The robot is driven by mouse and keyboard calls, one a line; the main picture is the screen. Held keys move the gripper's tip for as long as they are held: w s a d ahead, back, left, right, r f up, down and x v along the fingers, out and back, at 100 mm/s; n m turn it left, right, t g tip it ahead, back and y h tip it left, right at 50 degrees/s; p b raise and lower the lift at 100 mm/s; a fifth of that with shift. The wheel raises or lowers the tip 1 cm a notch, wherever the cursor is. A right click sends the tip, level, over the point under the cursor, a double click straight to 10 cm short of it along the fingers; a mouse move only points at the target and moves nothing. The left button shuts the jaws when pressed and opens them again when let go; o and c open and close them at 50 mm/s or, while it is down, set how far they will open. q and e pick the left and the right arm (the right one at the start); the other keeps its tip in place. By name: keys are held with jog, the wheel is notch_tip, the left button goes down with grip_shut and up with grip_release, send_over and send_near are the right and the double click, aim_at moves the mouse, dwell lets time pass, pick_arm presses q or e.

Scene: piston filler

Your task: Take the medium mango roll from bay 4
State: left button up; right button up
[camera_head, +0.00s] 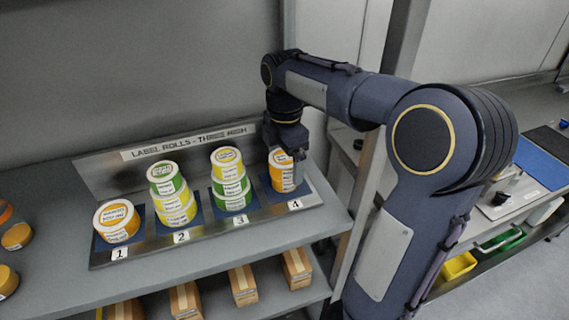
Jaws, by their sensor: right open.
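The orange and white mango roll (281,174) stands in bay 4, marked by the "4" tag (296,204), at the right end of the label-roll rack (105,173). My right gripper (290,160) reaches down from above and is right at this roll, covering part of its top and right side. Its jaws are open; I cannot tell whether they touch the roll. My left gripper is not in view.
Bay 2 holds a stack of green and yellow rolls (173,205); bay 3 holds a similar stack (229,180) just left of bay 4. Cardboard boxes (243,285) sit on the shelf below. A metal post (372,165) stands right of the rack.

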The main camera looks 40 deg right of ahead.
jog(key=c, duration=1.1)
jog(key=shift+c, duration=0.3)
jog(key=shift+r, duration=0.2)
